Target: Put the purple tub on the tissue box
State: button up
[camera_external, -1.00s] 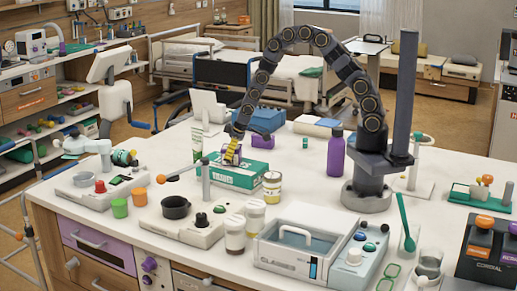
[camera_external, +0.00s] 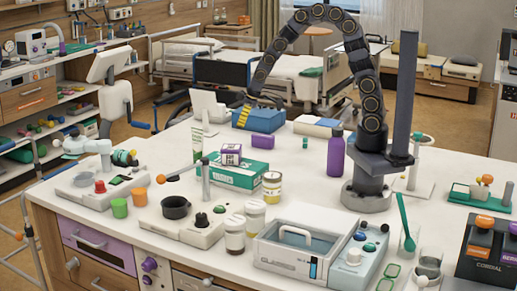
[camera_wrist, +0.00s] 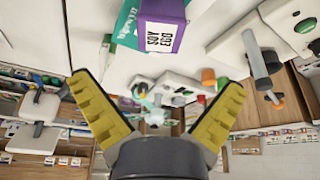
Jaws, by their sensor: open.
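The purple tub (camera_external: 231,150), with a white label, sits upright on top of the teal and white tissue box (camera_external: 232,177) on the counter. The wrist view also shows the tub (camera_wrist: 172,12) at the top edge, with its label facing the camera and the teal side of the tissue box (camera_wrist: 128,22) beside it. My gripper (camera_external: 243,117) is open and empty, above and behind the tub, in front of the blue box. Its yellow fingers are spread apart in the wrist view (camera_wrist: 160,88), clear of the tub.
A blue box (camera_external: 259,119) and a small purple block (camera_external: 263,140) stand behind the tissue box. A yellow-labelled jar (camera_external: 273,192) stands to its right. A purple bottle (camera_external: 336,153) is near my base. A hotplate with a dark pot (camera_external: 176,207) is in front. Bare counter lies around the bottle.

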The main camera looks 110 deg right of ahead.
jog(key=s+a+r+n+g+y, duration=0.1)
jog(key=s+a+r, duration=0.25)
jog(key=a, duration=0.35)
jog(key=s+a+r+n+g, duration=0.1)
jog(key=s+a+r, duration=0.1)
jog(key=a+r, duration=0.35)
jog(key=s+a+r+n+g, duration=0.2)
jog(key=s+a+g, duration=0.1)
jog(key=s+a, duration=1)
jog(key=s, duration=0.3)
jog(key=shift+s+g+y, duration=0.3)
